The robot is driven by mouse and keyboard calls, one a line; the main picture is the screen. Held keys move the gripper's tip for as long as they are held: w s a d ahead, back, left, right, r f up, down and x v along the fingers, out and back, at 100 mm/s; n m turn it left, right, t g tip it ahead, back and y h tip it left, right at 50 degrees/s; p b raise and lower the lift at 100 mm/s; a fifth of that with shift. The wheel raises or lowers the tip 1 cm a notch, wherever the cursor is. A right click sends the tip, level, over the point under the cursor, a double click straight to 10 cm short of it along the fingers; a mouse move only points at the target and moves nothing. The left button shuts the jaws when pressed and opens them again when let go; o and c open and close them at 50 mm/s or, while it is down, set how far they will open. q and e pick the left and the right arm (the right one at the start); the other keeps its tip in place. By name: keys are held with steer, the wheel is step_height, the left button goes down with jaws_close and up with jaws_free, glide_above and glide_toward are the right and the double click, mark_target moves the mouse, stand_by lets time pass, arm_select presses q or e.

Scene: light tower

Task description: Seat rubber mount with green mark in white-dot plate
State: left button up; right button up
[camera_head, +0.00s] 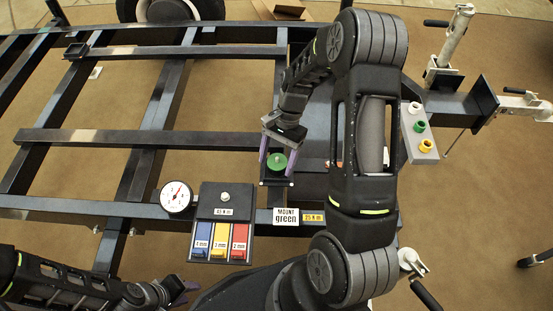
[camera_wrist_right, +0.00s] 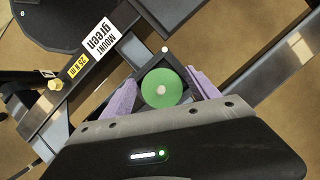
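The rubber mount with the green mark (camera_head: 277,161) shows as a green disc with a pale centre. It also shows in the right wrist view (camera_wrist_right: 162,89). It lies over a dark square plate (camera_head: 274,182), which has a white dot at one corner (camera_wrist_right: 165,49). I cannot tell whether the mount is fully down in the plate. My right gripper (camera_head: 276,166) has its purple fingers on either side of the mount, with narrow gaps showing, and looks open. My left gripper (camera_head: 182,289) is at the lower left, away from the plate; its finger opening is unclear.
A "MOUNT green" label (camera_head: 286,216) and a yellow label (camera_head: 313,217) lie on the frame bar. A dial gauge (camera_head: 176,196) and a box with blue, yellow and red blocks (camera_head: 222,222) stand left. A holder with coloured rings (camera_head: 419,133) is right.

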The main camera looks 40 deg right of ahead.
steer(key=shift+o, duration=0.3)
steer(key=shift+r, duration=0.25)
steer(key=p+v, duration=0.3)
steer(key=v, duration=0.9)
steer(key=shift+f, duration=0.1)
